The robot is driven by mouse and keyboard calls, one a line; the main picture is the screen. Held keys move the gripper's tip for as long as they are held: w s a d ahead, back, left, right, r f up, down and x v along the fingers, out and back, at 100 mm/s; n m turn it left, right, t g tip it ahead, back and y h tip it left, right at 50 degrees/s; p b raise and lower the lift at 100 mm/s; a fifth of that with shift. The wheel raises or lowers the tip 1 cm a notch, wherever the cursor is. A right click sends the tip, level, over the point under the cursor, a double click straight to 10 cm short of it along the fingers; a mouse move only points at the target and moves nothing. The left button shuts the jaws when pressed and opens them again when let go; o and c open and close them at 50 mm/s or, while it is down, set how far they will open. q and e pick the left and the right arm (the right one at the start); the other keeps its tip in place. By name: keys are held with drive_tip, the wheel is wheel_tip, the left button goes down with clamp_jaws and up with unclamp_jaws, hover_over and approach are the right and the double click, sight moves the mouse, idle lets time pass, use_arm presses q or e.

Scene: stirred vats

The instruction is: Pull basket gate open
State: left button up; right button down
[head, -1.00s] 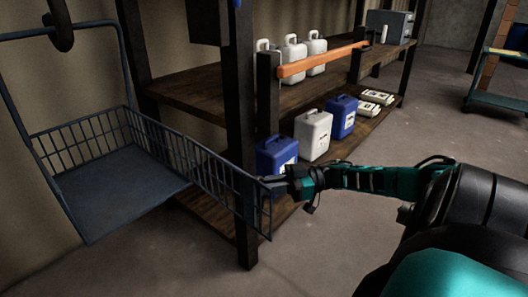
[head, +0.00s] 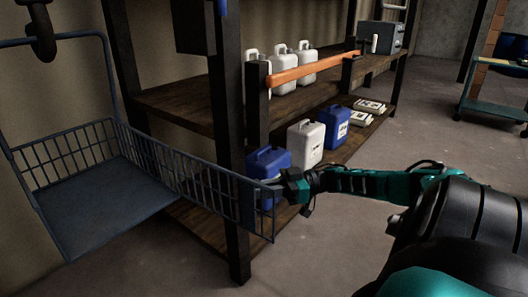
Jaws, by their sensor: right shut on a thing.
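The blue-grey wire basket (head: 95,195) hangs at the left, with a flat solid floor. Its barred gate (head: 195,175) runs from the basket's back right corner out to the right, past the front of a dark shelf post, and stands swung away from the basket's floor. My right gripper (head: 277,186) is shut on the gate's free end, near its top corner. The fingertips are small and partly hidden against the gate. My left gripper is not in view.
A wooden shelf rack (head: 185,105) stands behind the gate, its dark post (head: 232,150) close by. A blue jug (head: 268,165), a white jug (head: 306,143) and other containers stand on it. An orange bar (head: 310,68) crosses its front. The floor (head: 330,240) in front is clear.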

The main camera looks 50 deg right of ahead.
drive_tip(key=c, duration=1.5)
unclamp_jaws()
drive_tip(key=shift+w+r, duration=0.3)
drive_tip(key=shift+w, duration=0.05)
drive_tip(key=shift+o, duration=0.7)
drive_tip(key=shift+w+f, duration=0.1)
drive_tip(key=shift+w, duration=0.05)
drive_tip(key=shift+o, duration=1.3)
drive_tip(key=shift+f, duration=0.1)
drive_tip(key=b+v, duration=0.1)
drive_tip(key=v, duration=1.2)
drive_tip(key=shift+b, duration=0.3)
drive_tip(key=shift+a, duration=0.15)
